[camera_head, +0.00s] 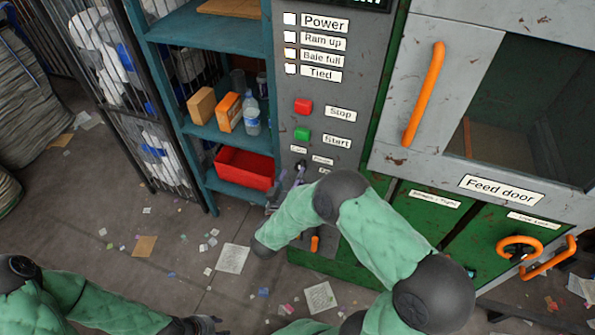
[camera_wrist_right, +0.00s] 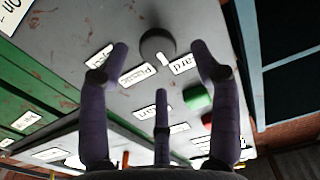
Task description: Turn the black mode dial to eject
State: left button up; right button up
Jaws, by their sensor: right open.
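The black mode dial (camera_head: 300,166) sits on the grey control panel (camera_head: 345,75), below the green Start button, with small white labels around it. In the right wrist view the dial (camera_wrist_right: 157,43) shows as a round dark knob. My right gripper (camera_head: 288,185) is at the panel, partly hidden by its own arm. In the wrist view the purple fingers of this gripper (camera_wrist_right: 160,62) are spread apart, with the dial beyond and between their tips; I cannot tell whether any finger touches it. My left gripper (camera_head: 206,325) shows only partly at the bottom edge.
A red Stop button (camera_head: 303,106) and green Start button (camera_head: 302,134) are above the dial. An orange lever (camera_head: 314,243) is lower down. A teal shelf (camera_head: 205,130) with a red bin (camera_head: 244,168) stands left. Paper scraps litter the floor.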

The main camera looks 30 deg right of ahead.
aim_at(299, 168)
jog(key=shift+x, duration=1.9)
jog(key=shift+c, duration=0.3)
jog(key=shift+r, duration=0.1)
jog(key=c, duration=1.1)
